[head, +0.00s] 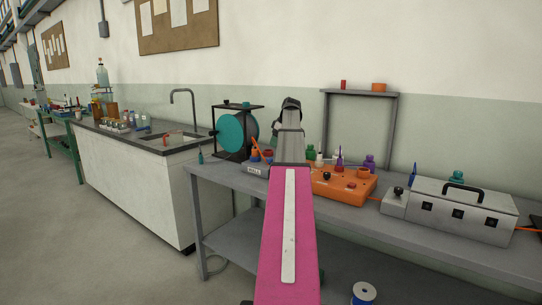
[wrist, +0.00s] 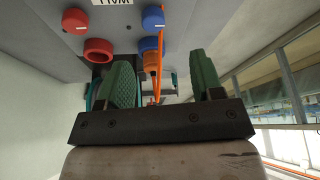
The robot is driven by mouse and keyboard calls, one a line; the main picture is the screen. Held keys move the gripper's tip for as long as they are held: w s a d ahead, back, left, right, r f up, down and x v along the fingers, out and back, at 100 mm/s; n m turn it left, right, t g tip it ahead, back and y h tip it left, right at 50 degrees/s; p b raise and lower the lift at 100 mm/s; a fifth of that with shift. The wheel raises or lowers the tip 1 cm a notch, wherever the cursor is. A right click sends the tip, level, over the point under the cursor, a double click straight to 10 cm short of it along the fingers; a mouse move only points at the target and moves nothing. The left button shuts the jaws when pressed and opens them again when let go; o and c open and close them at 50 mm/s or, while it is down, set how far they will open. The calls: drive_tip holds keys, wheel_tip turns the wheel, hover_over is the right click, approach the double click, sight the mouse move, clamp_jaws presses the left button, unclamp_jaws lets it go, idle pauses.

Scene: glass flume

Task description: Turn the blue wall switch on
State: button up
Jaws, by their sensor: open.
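A grey panel with a label reading "WALL" (head: 256,171) stands at the left end of the bench in the head view. The label is upside down and partly cut off in the wrist view. A blue round switch (wrist: 153,17) and a red round one (wrist: 75,19), each with a small white mark, sit on the panel beside the label. I cannot tell whether the blue switch is on or off.
A second blue round piece (wrist: 148,46) and a red ring (wrist: 97,50) lie near the switches, beside an orange stick (wrist: 154,74). An orange box (head: 337,187) and a grey instrument box (head: 452,208) stand to the right on the bench. A teal disc in a frame (head: 234,132) stands behind, left.

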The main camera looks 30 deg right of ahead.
sight(270, 160)
drive_tip(key=x, duration=0.9)
drive_tip(key=shift+w+d+f, duration=0.3)
drive_tip(key=shift+w+f, duration=0.1)
drive_tip(key=shift+w, duration=0.1)
drive_tip(key=c, duration=0.9)
